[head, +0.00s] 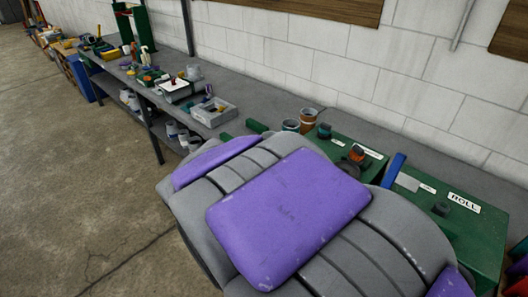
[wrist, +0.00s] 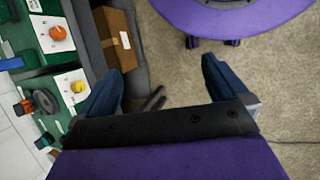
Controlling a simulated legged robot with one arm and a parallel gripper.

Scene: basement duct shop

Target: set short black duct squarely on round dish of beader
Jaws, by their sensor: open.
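My gripper (wrist: 160,66) is open in the wrist view, with two dark blue fingers wide apart and nothing held between them. It is over the floor edge beside the bench, with the green machines to its left. In the head view my gripper is not seen. A dark, round, dish-like part (head: 348,167) sits by an orange knob on a green machine (head: 372,166), partly hidden by my purple and grey body. A dark ring (wrist: 45,100) shows at left in the wrist view. A dark cylinder (head: 291,125) stands on the bench; I cannot tell whether it is the short black duct.
A brown cylinder (head: 308,115) stands beside the dark one. A green machine labelled ROLL (head: 478,240) is at the right. The bench (head: 255,115) holds a grey tray (head: 214,111) and tools farther left. A cardboard box (wrist: 118,40) lies low beside the machines. Concrete floor (head: 90,190) is open at left.

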